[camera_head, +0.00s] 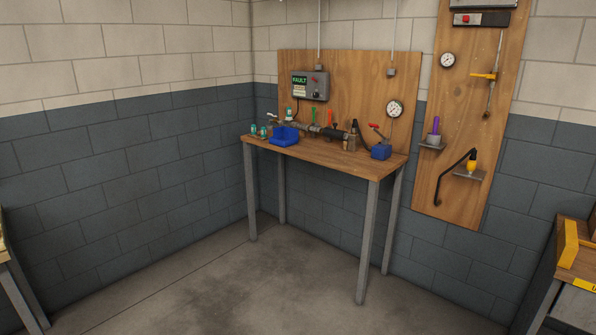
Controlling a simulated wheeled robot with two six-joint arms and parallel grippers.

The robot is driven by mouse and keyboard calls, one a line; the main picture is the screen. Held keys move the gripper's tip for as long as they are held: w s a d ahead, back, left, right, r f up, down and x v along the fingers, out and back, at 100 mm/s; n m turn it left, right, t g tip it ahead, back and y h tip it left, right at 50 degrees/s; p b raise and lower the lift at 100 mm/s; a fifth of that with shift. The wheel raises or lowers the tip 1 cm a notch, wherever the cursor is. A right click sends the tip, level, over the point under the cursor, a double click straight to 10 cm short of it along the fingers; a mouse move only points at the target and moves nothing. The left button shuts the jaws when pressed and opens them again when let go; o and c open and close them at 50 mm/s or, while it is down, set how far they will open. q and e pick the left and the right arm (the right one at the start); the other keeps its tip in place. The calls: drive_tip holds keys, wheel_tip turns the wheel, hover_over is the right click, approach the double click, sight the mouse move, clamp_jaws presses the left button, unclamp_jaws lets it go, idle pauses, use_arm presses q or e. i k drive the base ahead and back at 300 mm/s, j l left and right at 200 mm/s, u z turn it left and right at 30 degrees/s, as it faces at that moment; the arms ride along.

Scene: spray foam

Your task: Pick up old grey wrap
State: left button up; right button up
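Neither of my grippers is in view. A wooden workbench (330,165) stands in the corner some distance ahead. A dark pipe assembly (315,129) runs along its top toward the back. Greyish and black sections show on the pipe, but they are too small to tell which, if any, is the old grey wrap.
A blue open bin (284,136) and a blue block (381,151) with a red-handled part sit on the bench. A grey control box (310,85) and a gauge (395,108) hang behind. A tool board (462,110) is at right. The concrete floor (220,290) ahead is clear.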

sight(315, 128)
drive_tip(key=i, duration=1.1)
drive_tip(key=i+j+z, duration=0.1)
drive_tip(key=i, duration=1.05)
